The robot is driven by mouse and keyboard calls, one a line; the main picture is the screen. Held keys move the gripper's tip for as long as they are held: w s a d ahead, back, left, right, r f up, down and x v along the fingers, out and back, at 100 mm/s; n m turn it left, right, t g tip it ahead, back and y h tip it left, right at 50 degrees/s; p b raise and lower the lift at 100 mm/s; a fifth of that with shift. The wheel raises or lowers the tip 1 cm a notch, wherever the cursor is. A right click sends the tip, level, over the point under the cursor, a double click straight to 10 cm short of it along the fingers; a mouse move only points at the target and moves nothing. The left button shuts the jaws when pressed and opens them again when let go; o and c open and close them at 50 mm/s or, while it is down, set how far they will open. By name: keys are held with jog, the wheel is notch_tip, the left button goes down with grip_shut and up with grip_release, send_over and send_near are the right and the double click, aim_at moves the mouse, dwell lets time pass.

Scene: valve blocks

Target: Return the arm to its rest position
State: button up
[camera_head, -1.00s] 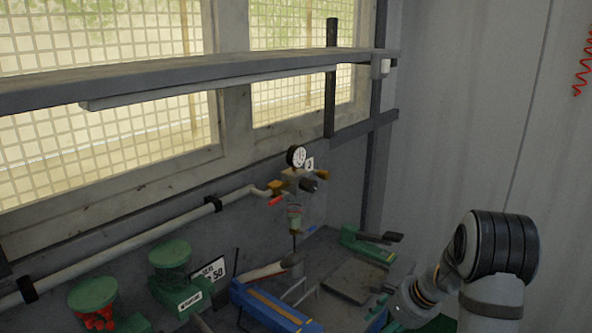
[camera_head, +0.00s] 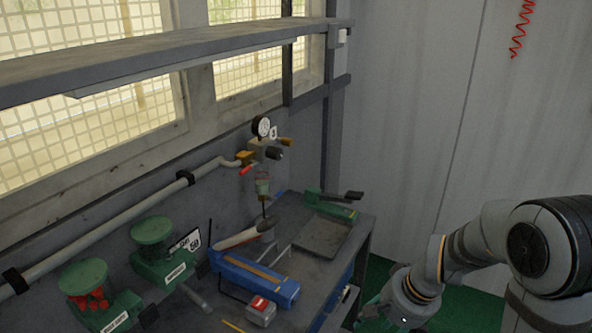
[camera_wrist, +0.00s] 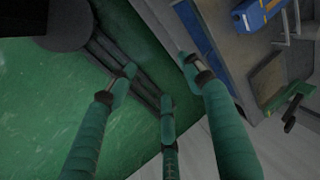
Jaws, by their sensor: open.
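My arm (camera_head: 480,240) comes in from the right edge of the head view and reaches down and left, in front of the bench's right end. My gripper (camera_wrist: 160,85) fills the middle of the wrist view, its green fingers spread apart with nothing between them. In the head view only its upper part shows low in the picture; the fingertips are not clear there. The gripper hangs over the green floor (camera_wrist: 60,125), apart from the bench (camera_head: 362,240).
On the bench are a blue tool (camera_head: 255,280), a small red-and-white box (camera_head: 261,311), a dark flat plate (camera_head: 322,236) and a green clamp-like tool (camera_head: 330,205). Green valve blocks (camera_head: 160,260) stand at left. A shelf (camera_head: 180,55) crosses above. Dark bars (camera_wrist: 125,65) lie below the gripper.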

jog(key=s+r+n+p, duration=0.1)
jog(key=s+r+p, duration=0.1)
jog(key=s+r, duration=0.2)
jog(key=shift+s, duration=0.25)
jog(key=shift+r, duration=0.1)
dwell(0.3)
